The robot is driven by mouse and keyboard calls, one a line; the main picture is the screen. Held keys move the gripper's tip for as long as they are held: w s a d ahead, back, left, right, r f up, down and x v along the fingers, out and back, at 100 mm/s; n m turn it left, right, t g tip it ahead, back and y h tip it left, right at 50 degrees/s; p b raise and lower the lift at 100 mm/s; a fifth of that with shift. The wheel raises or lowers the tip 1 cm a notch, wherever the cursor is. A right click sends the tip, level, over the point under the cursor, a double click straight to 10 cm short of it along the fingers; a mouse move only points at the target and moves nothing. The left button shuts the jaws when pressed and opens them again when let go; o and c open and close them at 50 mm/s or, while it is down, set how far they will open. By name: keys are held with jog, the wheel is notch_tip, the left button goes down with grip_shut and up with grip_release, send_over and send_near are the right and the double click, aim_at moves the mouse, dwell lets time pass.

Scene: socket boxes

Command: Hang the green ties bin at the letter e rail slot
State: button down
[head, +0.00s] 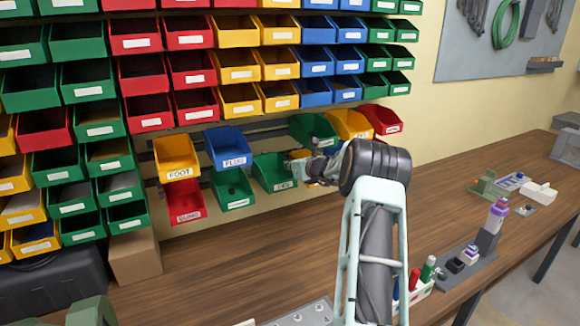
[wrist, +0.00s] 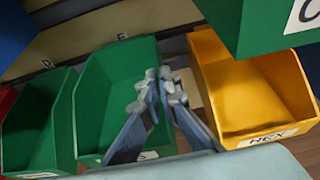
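The green ties bin (head: 273,173) is in the lower rail row in the head view, right of another green bin. Its label is small and hard to read. In the wrist view, the green bin (wrist: 105,95) is upright below a rail tag that looks like E (wrist: 122,36). Whether its back is hooked on the rail cannot be told. My gripper (wrist: 161,84) is at its right side wall, one finger inside and one outside, with the tips close together on the wall. In the head view my gripper (head: 300,160) is at the bin's right edge.
A green bin (wrist: 35,125) is close on the left, and a yellow HEX bin (wrist: 250,85) is close on the right. Another green bin (wrist: 265,20) overhangs at upper right. The wooden bench (head: 240,255) below is clear.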

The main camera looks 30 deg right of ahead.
jog(key=shift+f+b, duration=0.7)
jog(key=shift+b, duration=0.55)
jog(key=shift+f+t+b, duration=0.25)
jog(key=shift+t+b, duration=0.05)
jog(key=shift+b, duration=1.35)
jog(key=shift+r, duration=0.1)
jog(key=c, duration=2.1)
grip_release()
jog(key=shift+s, duration=0.1)
jog(key=v, duration=1.2)
